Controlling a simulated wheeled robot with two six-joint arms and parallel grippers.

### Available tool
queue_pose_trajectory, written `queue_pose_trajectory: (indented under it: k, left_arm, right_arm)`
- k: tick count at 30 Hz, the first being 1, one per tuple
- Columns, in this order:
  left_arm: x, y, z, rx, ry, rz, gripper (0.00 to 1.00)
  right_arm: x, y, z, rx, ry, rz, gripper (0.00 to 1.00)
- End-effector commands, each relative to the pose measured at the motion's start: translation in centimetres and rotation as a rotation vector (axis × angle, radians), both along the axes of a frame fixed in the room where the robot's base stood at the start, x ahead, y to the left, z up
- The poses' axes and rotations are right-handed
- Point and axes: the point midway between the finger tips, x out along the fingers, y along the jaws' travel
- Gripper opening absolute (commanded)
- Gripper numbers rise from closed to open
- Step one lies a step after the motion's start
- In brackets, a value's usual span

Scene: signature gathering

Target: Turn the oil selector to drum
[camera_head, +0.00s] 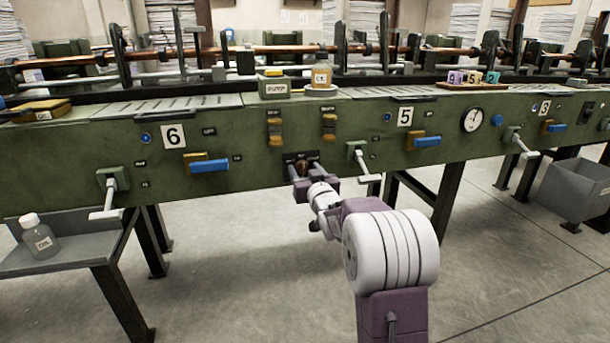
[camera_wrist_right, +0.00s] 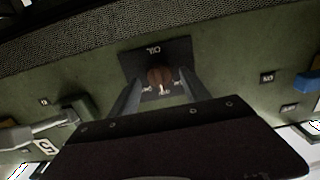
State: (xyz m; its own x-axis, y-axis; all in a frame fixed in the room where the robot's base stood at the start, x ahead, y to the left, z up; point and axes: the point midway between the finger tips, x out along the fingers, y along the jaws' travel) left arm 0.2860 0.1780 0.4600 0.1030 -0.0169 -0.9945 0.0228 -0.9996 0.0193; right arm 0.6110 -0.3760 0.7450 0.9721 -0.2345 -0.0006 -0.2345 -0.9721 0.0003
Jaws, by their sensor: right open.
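The oil selector (camera_head: 303,166) is a round brown knob on a black plate, on the green front panel of the machine. In the right wrist view the knob (camera_wrist_right: 160,76) sits in the middle of the plate, whose "OIL" label (camera_wrist_right: 153,50) appears upside down. Small marks on the plate near the knob are too small to read. My right gripper (camera_head: 305,172) is open at the plate. In the right wrist view its fingers (camera_wrist_right: 163,80) stand on either side of the knob; whether they touch it I cannot tell. My left gripper is not in view.
A crank handle (camera_head: 362,163) sticks out just right of the selector. Two amber switches (camera_head: 274,130) (camera_head: 328,124) are above it. A blue-handled lever (camera_head: 210,165) is to the left. An amber bottle (camera_head: 321,75) stands on the ledge above. The floor in front is clear.

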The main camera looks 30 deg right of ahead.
Motion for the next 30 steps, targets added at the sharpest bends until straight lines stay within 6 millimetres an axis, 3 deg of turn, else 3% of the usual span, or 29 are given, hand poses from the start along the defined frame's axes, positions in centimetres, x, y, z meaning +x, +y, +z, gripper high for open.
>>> queue_pose_trajectory:
  k: [6,12,22,30]
  left_arm:
    - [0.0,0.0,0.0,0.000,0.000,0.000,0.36]
    - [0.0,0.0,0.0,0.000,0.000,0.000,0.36]
    - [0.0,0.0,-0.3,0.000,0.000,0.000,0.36]
    - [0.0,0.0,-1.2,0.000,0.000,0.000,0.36]
  right_arm:
    - [0.0,0.0,0.0,0.000,0.000,0.000,0.52]
    - [0.0,0.0,0.0,0.000,0.000,0.000,0.00]
    - [0.0,0.0,0.0,-0.050,0.011,0.000,0.00]
    - [0.1,0.1,-0.1,-0.233,0.054,0.000,0.00]
